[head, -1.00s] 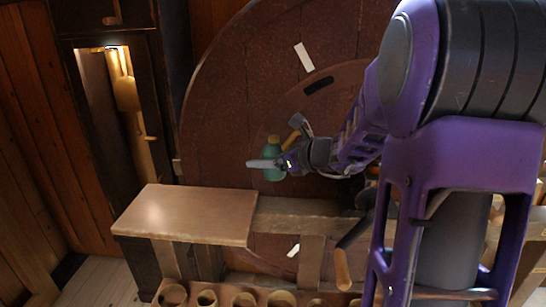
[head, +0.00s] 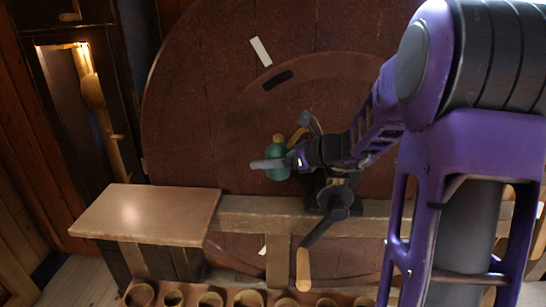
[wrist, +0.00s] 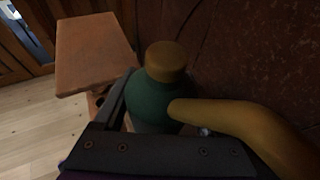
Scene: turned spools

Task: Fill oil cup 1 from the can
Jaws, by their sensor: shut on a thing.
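The oil can (head: 277,163) is a green body with a brass-coloured cap and a curved brass-coloured piece. My gripper (head: 283,163) is shut on it and holds it in the air in front of the big reddish-brown wheel, above the bench. In the wrist view the can (wrist: 155,100) stands between my jaws (wrist: 150,125), its cap up and the curved brass piece reaching to the right. Its lower part is hidden by the gripper. I cannot pick out oil cup 1 for sure in either view.
A wooden board (head: 150,213) lies at the left end of the bench beam (head: 245,213). A dark crank mechanism with a wooden handle (head: 303,270) stands on the beam below my arm. Several round holders (head: 210,299) line the front. The big wheel (head: 215,100) fills the back.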

